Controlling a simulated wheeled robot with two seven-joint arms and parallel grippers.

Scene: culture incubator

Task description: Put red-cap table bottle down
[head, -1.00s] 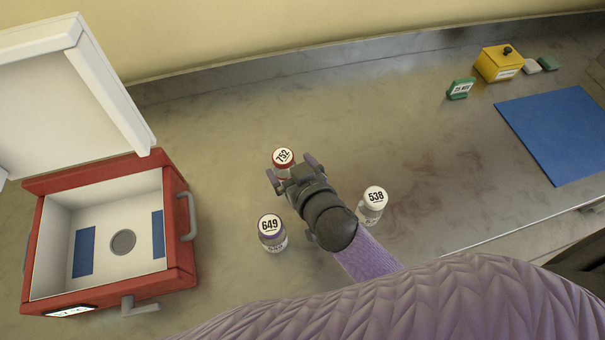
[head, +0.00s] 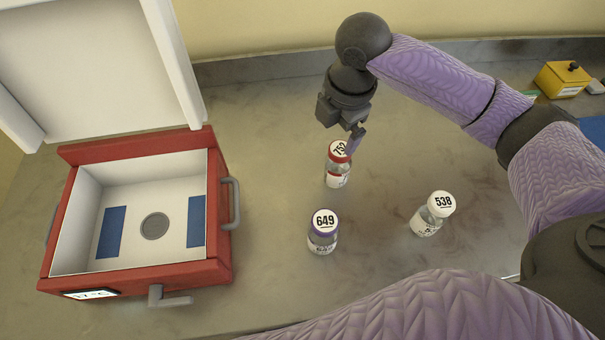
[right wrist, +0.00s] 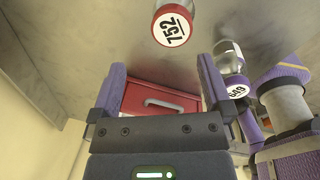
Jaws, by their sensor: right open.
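The red-cap bottle labelled 752 (head: 338,172) stands upright on the metal table, right of the open red incubator. In the right wrist view its cap (right wrist: 172,28) shows just beyond the fingertips, not between the fingers. My right gripper (head: 347,134) is open and empty, close above and behind this bottle in the head view; one finger is near the cap. Both fingers show spread apart in the right wrist view (right wrist: 160,75). I cannot tell whether a finger touches the cap. My left gripper is not seen.
The purple-ringed bottle 649 (head: 323,236) and white-cap bottle 538 (head: 432,214) stand nearby in front. The red incubator (head: 222,250) has its white lid (head: 90,70) raised. A yellow box (head: 562,80) is at the back right. Table between incubator and bottles is clear.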

